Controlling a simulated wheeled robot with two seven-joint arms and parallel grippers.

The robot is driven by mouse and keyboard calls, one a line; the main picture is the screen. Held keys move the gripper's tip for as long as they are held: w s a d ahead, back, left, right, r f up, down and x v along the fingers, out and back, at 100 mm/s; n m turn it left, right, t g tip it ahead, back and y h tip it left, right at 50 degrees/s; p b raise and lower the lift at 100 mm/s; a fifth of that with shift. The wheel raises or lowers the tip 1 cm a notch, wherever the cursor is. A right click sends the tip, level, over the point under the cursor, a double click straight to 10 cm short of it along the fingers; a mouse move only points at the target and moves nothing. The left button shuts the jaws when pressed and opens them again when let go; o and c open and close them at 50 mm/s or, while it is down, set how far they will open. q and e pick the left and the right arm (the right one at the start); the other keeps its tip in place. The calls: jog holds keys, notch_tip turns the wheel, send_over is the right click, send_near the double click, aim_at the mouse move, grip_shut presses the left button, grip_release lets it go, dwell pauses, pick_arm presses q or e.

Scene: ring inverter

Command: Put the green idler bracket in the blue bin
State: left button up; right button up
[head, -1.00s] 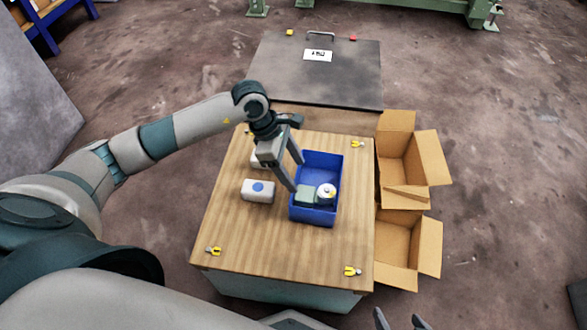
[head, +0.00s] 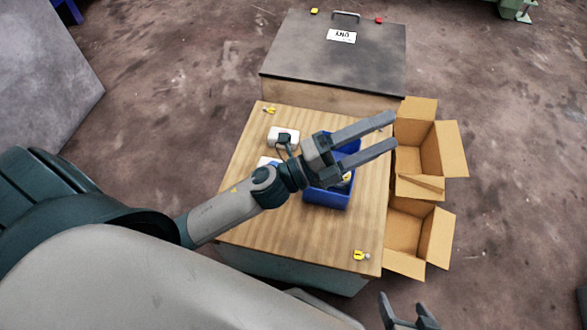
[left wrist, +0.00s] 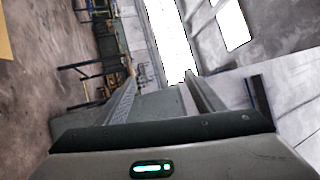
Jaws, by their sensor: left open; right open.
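The blue bin (head: 327,200) stands on the wooden table top, partly covered by my left gripper and arm. Only a small pale and yellowish bit of its contents (head: 347,178) shows beside my gripper. I cannot make out the green idler bracket now; the inside of the bin is mostly hidden. My left gripper (head: 393,132) is open, above the bin, with its fingers pointing right past the table edge. In the left wrist view its fingers (left wrist: 160,77) are apart and point at the far room. My right gripper (head: 408,302) is open at the bottom edge.
A white block with a dark part (head: 283,135) and another white block (head: 266,161), partly hidden, lie left of the bin. Open cardboard boxes (head: 432,150) stand right of the table. A dark-lidded case (head: 335,65) is behind it.

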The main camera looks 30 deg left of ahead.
pick_arm(q)
jog(key=s+a+f+n+g+y, duration=0.1)
jog(key=s+a+f+n+y, duration=0.1)
jog(key=a+f+n+y, duration=0.5)
jog(key=s+a+f+n+y, duration=0.25)
jog(key=f+n+y, duration=0.25)
jog(key=f+n, duration=0.45)
jog(key=s+f+n+g, duration=0.2)
jog(key=s+f, duration=0.1)
jog(key=s, duration=0.1)
jog(key=s+d+f+n+g, duration=0.1)
jog(key=s+f+n+g, duration=0.2)
jog(key=s+f, duration=0.1)
jog(key=s+f+n+g, duration=0.2)
jog(key=s+f, duration=0.2)
jog(key=s, duration=0.2)
jog(key=shift+s+d+f+g, duration=0.1)
jog(key=shift+s+d+g, duration=0.15)
jog(key=shift+g, duration=0.05)
jog(key=shift+s+d+f+n, duration=0.1)
jog(key=shift+s+n, duration=0.15)
jog(key=shift+s, duration=0.05)
jog(key=shift+s, duration=0.1)
